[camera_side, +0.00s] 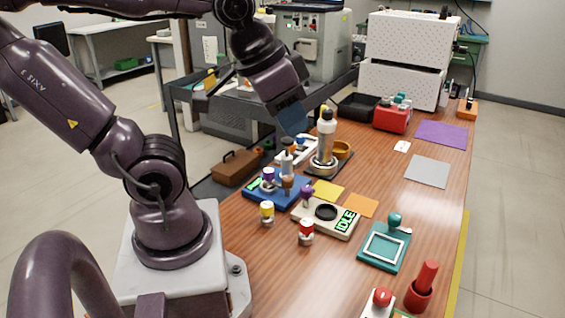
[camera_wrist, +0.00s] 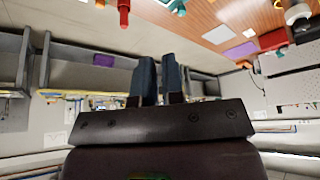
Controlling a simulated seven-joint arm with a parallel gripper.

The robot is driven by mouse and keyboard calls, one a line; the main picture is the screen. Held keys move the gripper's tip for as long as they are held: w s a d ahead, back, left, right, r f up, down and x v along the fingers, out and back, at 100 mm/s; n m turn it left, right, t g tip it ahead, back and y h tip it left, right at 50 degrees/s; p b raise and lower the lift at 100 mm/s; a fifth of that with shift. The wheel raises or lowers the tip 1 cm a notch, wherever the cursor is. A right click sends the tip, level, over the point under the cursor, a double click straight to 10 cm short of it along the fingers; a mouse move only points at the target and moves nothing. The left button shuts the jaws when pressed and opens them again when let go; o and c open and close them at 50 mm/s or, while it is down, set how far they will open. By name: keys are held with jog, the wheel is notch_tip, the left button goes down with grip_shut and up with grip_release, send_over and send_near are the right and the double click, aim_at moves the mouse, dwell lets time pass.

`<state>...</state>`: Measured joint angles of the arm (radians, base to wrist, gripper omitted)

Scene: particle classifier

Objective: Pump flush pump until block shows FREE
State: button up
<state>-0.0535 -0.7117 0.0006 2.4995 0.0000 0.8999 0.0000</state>
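A blue block (camera_side: 291,200) with a small green display (camera_side: 254,184) stands on the table in the side view. The display's word is too small to read. A purple-topped part and a brown-and-grey upright part stand on it. A cream block (camera_side: 312,220) beside it has a display (camera_side: 345,220) reading IDLE. My gripper (camera_side: 293,118) hangs above and left of the cylinder, empty. In the wrist view, its fingers (camera_wrist: 160,75) show a narrow gap.
Yellow-topped (camera_side: 267,213) and red-topped (camera_side: 306,232) small pieces stand in front. A teal frame (camera_side: 384,246), red pestle-like piece (camera_side: 421,288), red box (camera_side: 392,117) and brown case (camera_side: 237,167) lie around. The table's right side, around the grey mat (camera_side: 428,171), is mostly clear.

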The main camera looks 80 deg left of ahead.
jog(key=w+a+f+n+g, duration=0.1)
jog(key=w+a+n, duration=0.1)
jog(key=a, duration=0.2)
jog(key=w+a+f+n+g, duration=0.1)
jog(key=w+a+f+n, duration=0.1)
jog(key=a, duration=0.3)
jog(key=w+a+f+n+g, duration=0.1)
jog(key=a+f+n, duration=0.1)
jog(key=a, duration=0.3)
jog(key=shift+w+g+y, duration=0.3)
jog(key=shift+w+g, duration=0.1)
grip_shut()
jog(key=n+g, duration=0.1)
jog(key=n, duration=0.6)
send_near(287, 139)
jog(key=shift+s+d+f, duration=0.1)
jog(key=shift+d+f, duration=0.05)
jog(key=shift+n, duration=0.3)
jog(key=shift+w+a+f, duration=0.1)
jog(key=shift+a+f, duration=0.05)
jog(key=shift+f, duration=1.55)
jog(key=shift+w+a+f, duration=0.1)
jog(key=shift+a+f, duration=0.1)
jog(key=shift+f, duration=1.5)
